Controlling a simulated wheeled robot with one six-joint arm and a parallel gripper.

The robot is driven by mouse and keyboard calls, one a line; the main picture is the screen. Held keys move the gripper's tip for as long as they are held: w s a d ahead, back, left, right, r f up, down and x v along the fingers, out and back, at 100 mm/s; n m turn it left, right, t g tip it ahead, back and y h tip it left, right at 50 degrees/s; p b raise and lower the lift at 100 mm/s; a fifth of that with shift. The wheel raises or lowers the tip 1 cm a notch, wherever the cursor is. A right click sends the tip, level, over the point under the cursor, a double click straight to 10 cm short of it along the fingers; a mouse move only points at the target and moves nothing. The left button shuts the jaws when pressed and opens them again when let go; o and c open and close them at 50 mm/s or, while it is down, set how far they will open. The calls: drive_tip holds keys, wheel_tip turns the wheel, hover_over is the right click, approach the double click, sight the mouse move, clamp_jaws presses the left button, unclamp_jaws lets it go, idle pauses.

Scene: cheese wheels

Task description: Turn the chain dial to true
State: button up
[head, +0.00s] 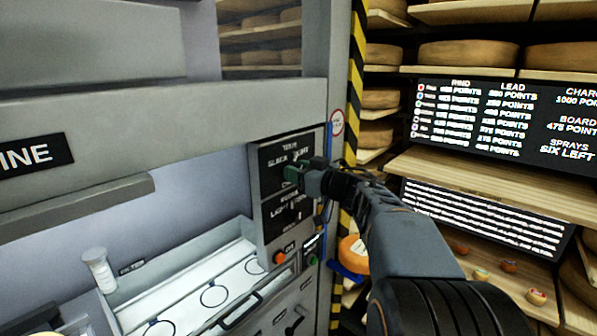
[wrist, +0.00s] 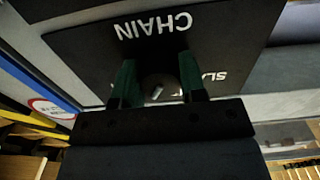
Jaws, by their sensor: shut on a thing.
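The chain dial (wrist: 160,82) is a dark round knob on a black panel marked CHAIN, which appears upside down in the wrist view. A short white mark on the dial slants toward the lower left there. My gripper (wrist: 159,90) has a green finger on each side of the dial and is shut on it. Part of the word SLACK shows right of the fingers; the gripper body hides the panel's far side. In the head view my gripper (head: 297,172) reaches the upper black panel (head: 270,182) and covers the dial; the label above is blurred.
A second black panel (head: 285,212) sits just below, with an orange button (head: 279,258) and a green button (head: 312,260) under it. A yellow-black striped post (head: 354,75) stands right of the machine. Shelves of cheese wheels (head: 465,54) and scoreboards (head: 500,120) fill the right.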

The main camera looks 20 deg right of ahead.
drive_tip(key=n+b, duration=0.1)
drive_tip(key=n, duration=0.5)
idle(0.6)
drive_tip(key=o, duration=0.9)
drive_tip(key=shift+d, duration=0.1)
drive_tip(key=b+v, duration=0.3)
drive_tip(key=v, duration=1)
drive_tip(key=shift+s+d, duration=0.2)
drive_tip(key=shift+s, duration=0.15)
drive_tip(key=shift+n, duration=0.3)
